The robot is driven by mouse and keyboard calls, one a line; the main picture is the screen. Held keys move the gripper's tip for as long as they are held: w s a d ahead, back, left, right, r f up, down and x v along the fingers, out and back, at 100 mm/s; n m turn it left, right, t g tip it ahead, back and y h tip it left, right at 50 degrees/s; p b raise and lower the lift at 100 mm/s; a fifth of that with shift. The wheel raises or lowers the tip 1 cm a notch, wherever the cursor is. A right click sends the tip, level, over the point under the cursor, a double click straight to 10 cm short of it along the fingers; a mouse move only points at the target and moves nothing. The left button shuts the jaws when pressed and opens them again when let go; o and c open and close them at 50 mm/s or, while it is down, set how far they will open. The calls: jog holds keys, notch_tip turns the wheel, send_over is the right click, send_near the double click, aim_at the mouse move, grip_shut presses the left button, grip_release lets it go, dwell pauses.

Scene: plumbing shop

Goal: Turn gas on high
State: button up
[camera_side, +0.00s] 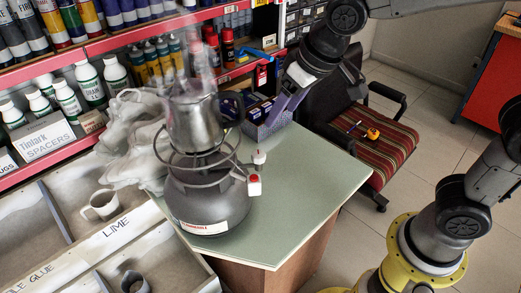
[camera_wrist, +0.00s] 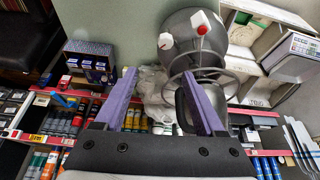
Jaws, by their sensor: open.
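A dark grey gas cylinder (camera_side: 195,205) stands on the green-topped table in the side view, with a metal pot (camera_side: 195,122) on the ring frame above it. A white knob with a red face (camera_side: 254,185) sticks out at the cylinder's right, and a second white knob (camera_side: 259,157) is just above it. In the wrist view the cylinder (camera_wrist: 215,50) is at the upper right, with the red-marked knob (camera_wrist: 201,29) and a white knob (camera_wrist: 166,41). My gripper (camera_wrist: 159,74) is open and empty. In the side view it is above and right of the knobs, apart from them.
A pale crumpled mass (camera_side: 130,135) lies left of the pot. Purple boxes (camera_side: 268,112) stand at the table's back edge near my gripper. Shelves of bottles (camera_side: 90,80) line the back left. The green tabletop (camera_side: 300,185) is clear right of the cylinder.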

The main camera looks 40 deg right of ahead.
aim_at(259, 154)
jog(key=x, duration=0.9)
jog(key=s+a+x, duration=0.1)
jog(key=x, duration=0.4)
jog(key=shift+w+f, duration=0.15)
jog(key=shift+f, duration=0.3)
grip_shut()
